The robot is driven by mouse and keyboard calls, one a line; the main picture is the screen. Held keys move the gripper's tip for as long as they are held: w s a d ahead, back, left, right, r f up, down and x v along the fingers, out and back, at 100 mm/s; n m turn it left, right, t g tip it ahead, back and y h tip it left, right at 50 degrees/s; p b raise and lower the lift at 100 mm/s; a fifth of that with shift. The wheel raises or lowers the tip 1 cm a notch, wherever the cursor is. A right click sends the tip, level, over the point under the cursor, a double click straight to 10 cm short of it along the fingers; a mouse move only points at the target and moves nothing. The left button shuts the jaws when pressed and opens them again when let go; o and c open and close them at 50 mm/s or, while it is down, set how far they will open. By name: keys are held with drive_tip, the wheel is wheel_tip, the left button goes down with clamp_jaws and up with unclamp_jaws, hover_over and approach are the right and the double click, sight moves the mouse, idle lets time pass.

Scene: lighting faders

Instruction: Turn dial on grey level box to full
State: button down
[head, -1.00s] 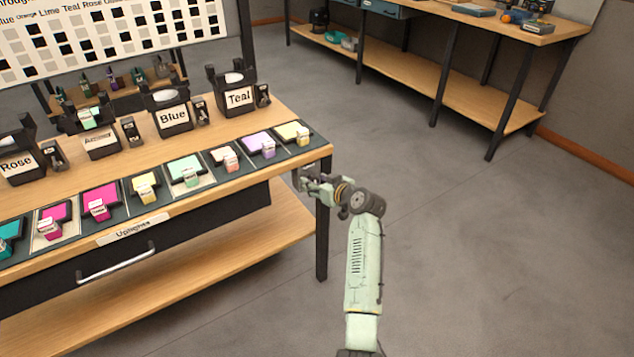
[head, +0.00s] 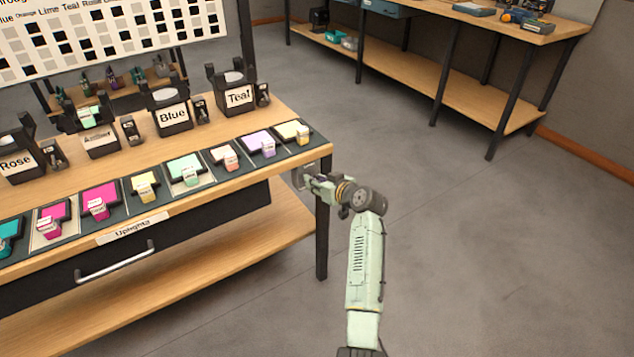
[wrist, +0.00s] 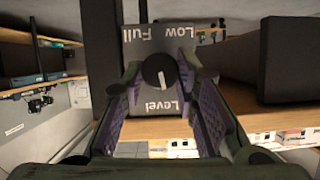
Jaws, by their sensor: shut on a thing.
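The grey level box (wrist: 168,38) faces the wrist camera, with its white lettering upside down: "Low" and "Full" at the top, "Level" at the bottom. Its round black dial (wrist: 158,71) has a white mark pointing down in the picture, towards "Level". My gripper (wrist: 161,80) is shut on the dial, one finger at each side of it. In the head view my gripper (head: 309,182) is at the right end of the wooden bench, just below the top. The box is small there and mostly hidden by the gripper.
The bench (head: 292,118) carries several coloured faders and labelled holders, including Blue (head: 173,117) and Teal (head: 239,97). A dark bench leg (head: 321,240) stands close below my gripper. Open floor (head: 480,260) lies to the right; another bench (head: 450,75) stands at the back.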

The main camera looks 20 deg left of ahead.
drive_tip(key=shift+w+d+f+m+t+y+b, duration=0.2)
drive_tip(key=shift+m+y+b, duration=1)
drive_tip(key=shift+m, duration=3.15)
drive_tip(key=shift+s+a+f+m+t+y+b, duration=0.15)
drive_tip(key=shift+f+m+y+b, duration=0.3)
drive_tip(key=shift+m+y, duration=2.6)
drive_tip(key=shift+w+d+f+m+t+y+b, duration=0.2)
drive_tip(key=shift+m+b, duration=0.8)
drive_tip(key=shift+m, duration=4.6)
drive_tip(key=shift+s+a+m, duration=0.1)
drive_tip(key=shift+m, duration=0.3)
drive_tip(key=c, duration=1.3)
unclamp_jaws()
